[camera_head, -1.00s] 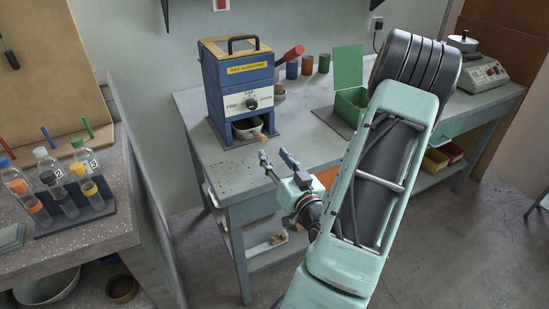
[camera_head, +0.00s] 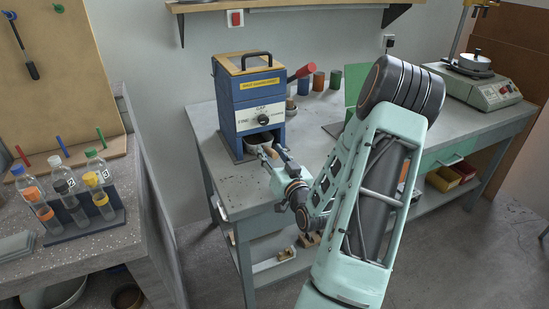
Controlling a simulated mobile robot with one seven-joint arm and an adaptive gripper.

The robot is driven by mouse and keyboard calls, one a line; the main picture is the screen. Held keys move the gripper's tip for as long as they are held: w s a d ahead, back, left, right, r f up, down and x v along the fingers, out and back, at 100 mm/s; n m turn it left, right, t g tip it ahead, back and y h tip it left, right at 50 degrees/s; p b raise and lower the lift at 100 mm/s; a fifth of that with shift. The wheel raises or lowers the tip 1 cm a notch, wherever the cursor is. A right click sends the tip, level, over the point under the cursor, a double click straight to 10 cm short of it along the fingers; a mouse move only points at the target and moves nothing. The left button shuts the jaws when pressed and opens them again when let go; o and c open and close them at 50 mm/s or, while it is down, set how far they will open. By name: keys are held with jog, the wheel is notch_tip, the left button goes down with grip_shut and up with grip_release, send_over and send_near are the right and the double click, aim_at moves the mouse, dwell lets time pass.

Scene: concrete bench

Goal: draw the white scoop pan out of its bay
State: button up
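The white scoop pan (camera_head: 257,139) sits in the low front bay of a blue box-shaped machine (camera_head: 232,123); only part of its pale rim shows. Its short brown handle (camera_head: 270,151) points out of the bay toward me. My gripper (camera_head: 271,153) is in front of the bay, with a finger on either side of the handle. The fingers hide much of the handle and part of the pan. Whether they press on the handle or stand apart from it is too small to tell.
The machine stands on a grey bench (camera_head: 215,175). A bottle rack (camera_head: 85,222) stands on the left counter.

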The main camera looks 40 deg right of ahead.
grip_shut()
dwell(0.3)
